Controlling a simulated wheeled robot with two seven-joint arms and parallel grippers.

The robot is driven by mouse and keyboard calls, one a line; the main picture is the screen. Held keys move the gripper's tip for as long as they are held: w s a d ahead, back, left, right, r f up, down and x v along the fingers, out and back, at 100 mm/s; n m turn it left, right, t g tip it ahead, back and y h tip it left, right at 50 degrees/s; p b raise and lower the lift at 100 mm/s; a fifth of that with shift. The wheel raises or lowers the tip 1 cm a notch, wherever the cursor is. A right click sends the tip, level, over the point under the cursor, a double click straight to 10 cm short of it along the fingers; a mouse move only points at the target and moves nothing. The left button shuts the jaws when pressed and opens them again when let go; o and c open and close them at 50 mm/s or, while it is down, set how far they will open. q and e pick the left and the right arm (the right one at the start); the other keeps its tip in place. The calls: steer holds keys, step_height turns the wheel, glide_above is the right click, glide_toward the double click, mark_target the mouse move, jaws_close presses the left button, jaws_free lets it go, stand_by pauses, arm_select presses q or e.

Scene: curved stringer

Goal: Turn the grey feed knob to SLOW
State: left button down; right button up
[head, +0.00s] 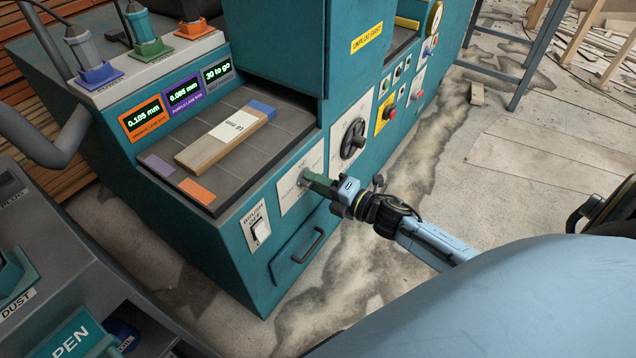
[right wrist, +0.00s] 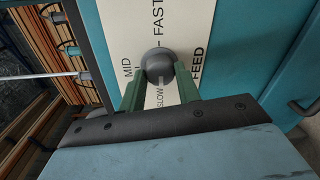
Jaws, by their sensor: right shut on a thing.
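The grey feed knob (right wrist: 158,60) is round and dark, on a white plate (right wrist: 196,28) marked FAST, MID, SLOW and FEED in the right wrist view. My right gripper (right wrist: 160,88) has its green fingers shut on the knob, one on each side. A pale line shows just below the knob, beside SLOW; I cannot tell whether it is a pointer or a scale tick. In the head view my right gripper (head: 312,182) reaches the white plate (head: 289,189) from the right, and its fingers mostly cover the knob. My left gripper is not in view.
The teal machine carries a black rotary switch (head: 353,139), a yellow-and-red button (head: 388,113), a brush switch (head: 260,228) and a drawer handle (head: 308,245). A wooden block (head: 222,140) lies on its tiled top.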

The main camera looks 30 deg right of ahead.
steer(key=o, duration=1)
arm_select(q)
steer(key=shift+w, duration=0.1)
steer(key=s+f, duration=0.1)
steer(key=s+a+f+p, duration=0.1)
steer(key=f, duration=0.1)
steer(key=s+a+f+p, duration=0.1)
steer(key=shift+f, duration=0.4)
arm_select(e)
steer(key=v, duration=1.3)
steer(key=shift+s+d, duration=0.15)
steer(key=shift+s, duration=0.05)
